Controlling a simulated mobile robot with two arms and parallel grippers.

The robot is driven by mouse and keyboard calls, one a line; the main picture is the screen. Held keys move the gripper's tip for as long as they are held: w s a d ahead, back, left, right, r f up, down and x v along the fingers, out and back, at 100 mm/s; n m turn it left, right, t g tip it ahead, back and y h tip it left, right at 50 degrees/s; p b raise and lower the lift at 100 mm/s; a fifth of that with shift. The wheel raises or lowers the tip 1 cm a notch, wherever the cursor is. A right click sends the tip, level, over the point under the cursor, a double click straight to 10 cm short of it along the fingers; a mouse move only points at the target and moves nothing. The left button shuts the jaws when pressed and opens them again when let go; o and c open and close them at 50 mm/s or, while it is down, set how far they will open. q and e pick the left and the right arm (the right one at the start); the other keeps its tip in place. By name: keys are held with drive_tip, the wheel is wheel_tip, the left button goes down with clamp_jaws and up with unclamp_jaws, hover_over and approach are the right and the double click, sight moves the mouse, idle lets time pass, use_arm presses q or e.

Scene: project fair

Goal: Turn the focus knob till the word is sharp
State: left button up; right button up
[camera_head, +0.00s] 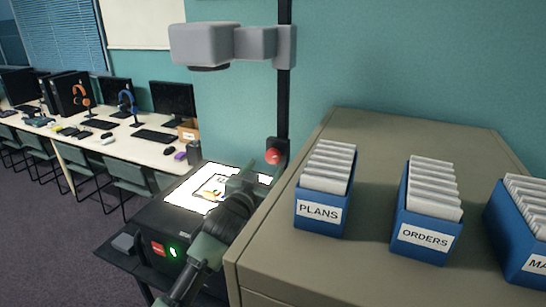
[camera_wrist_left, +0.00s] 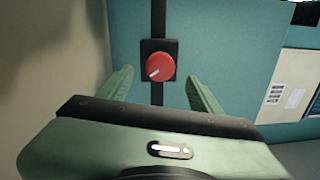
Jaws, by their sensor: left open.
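The red focus knob (camera_head: 273,156) sits on a dark block on the black upright post (camera_head: 284,100) of the overhead projector. It also shows in the left wrist view (camera_wrist_left: 160,66), its white mark pointing to the lower left. My left gripper (camera_head: 250,178) is just below and in front of the knob in the head view. Its open fingers (camera_wrist_left: 160,78) stand either side of the knob in the wrist view, with no contact visible. The projector's grey head (camera_head: 215,45) is at the top. No projected word shows in either view. My right gripper is not in view.
A beige cabinet (camera_head: 380,130) stands close right of my arm, bearing blue card boxes labelled PLANS (camera_head: 320,213), ORDERS (camera_head: 426,240) and one cut off. The lit projector stage (camera_head: 186,196) lies beneath my gripper. Computer desks (camera_head: 145,150) and chairs stand back left.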

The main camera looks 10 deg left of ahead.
sight(272, 158)
use_arm(q)
drive_tip(key=w, duration=0.2)
drive_tip(key=w+p, duration=0.1)
drive_tip(key=shift+d+r, duration=0.25)
drive_tip(key=shift+r, duration=0.15)
drive_tip(key=w, duration=0.2)
drive_tip(key=shift+w+d+f, duration=0.15)
drive_tip(key=shift+w+f, duration=0.15)
drive_tip(key=shift+w, duration=0.15)
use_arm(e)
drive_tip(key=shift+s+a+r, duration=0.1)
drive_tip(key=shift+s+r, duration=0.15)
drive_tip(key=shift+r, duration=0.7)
